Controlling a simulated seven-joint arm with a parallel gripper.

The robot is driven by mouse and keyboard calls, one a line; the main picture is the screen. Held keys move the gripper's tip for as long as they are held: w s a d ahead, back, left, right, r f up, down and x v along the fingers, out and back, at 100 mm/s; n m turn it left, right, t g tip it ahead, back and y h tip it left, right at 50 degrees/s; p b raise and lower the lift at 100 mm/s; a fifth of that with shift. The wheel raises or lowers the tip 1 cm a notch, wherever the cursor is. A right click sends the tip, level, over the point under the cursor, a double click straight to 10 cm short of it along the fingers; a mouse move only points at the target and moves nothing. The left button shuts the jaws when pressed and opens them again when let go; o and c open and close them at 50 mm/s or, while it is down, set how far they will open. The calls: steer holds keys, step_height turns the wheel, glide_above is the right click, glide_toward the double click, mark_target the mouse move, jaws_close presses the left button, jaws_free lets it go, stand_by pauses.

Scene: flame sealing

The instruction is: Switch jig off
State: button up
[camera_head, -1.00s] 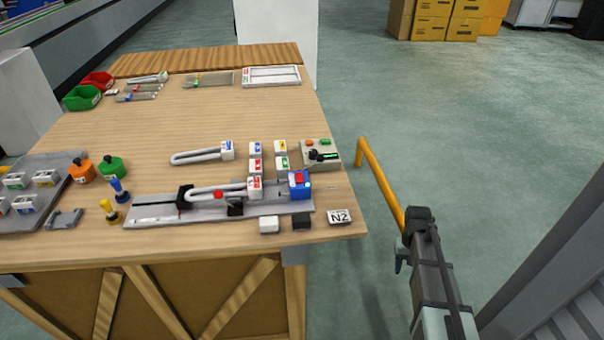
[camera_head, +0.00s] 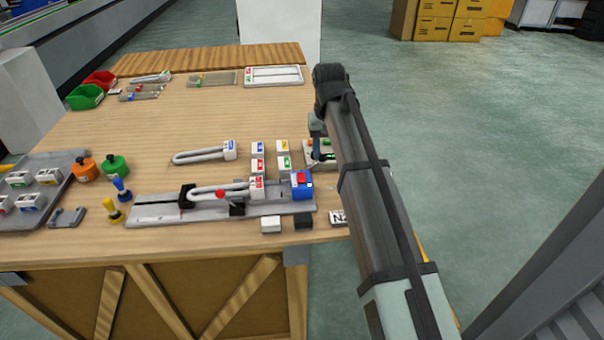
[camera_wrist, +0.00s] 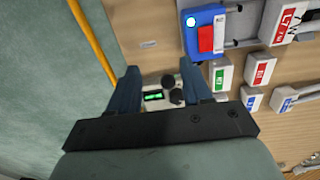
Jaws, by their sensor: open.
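The jig is a long grey rail (camera_head: 155,211) on the bench, with a blue box (camera_head: 301,191) bearing a red switch at its right end. In the wrist view the blue box (camera_wrist: 196,43) shows its red switch (camera_wrist: 206,38) and a small pale-lit lamp. A glass U-tube (camera_head: 215,192) with a white label block lies along the jig. My gripper (camera_wrist: 162,76) is open and empty, pointing down over a small control box (camera_wrist: 166,97) with a green display and black knobs. That box (camera_head: 330,157) is partly hidden by my arm in the head view.
White blocks with coloured labels (camera_head: 257,148) stand left of the control box. A yellow rail (camera_wrist: 92,42) runs beside the bench's right edge.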

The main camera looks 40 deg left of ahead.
step_height(320, 180, up, 6)
glide_above(302, 181)
step_height(302, 181, down, 13)
stand_by(0.4)
steer(key=shift+a, duration=0.1)
jaws_close()
stand_by(0.3)
